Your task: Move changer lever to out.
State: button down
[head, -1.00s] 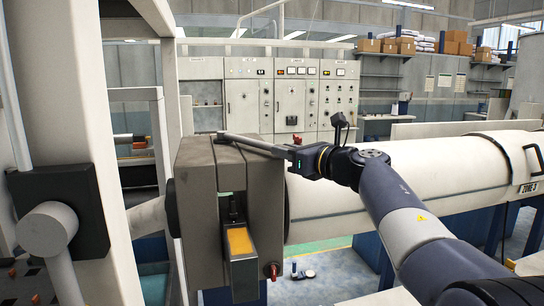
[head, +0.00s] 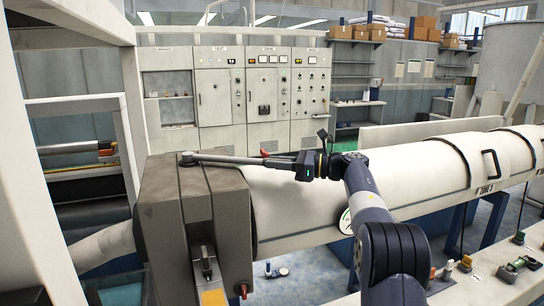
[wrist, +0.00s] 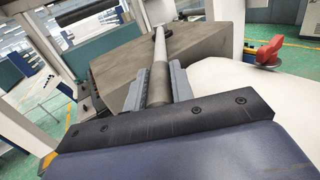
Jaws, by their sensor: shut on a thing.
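The changer lever (head: 225,159) is a thin grey rod pivoted on top of the brown-grey changer block (head: 165,205). It points right across the block toward the white barrel. My gripper (head: 298,165) is shut on the lever's right end. In the wrist view the rod (wrist: 159,55) runs between the two grey fingers of my gripper (wrist: 155,88), away to its pivot on the block (wrist: 205,50). I see no "out" marking.
The long white barrel (head: 300,210) runs right from the block. A red handle (wrist: 268,51) shows right of the lever in the wrist view. Control cabinets (head: 265,100) stand behind. A pale frame post (head: 60,210) is at left. Small items lie on a ledge (head: 470,290) at lower right.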

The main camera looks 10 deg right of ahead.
jog(key=shift+w+d+r+n+g, duration=0.1)
jog(key=shift+w+n+g, duration=0.2)
jog(key=shift+w, duration=0.2)
jog(key=c, duration=1.2)
grip_release()
jog(key=b+v, duration=0.2)
jog(key=v, duration=0.8)
jog(key=shift+d, duration=0.4)
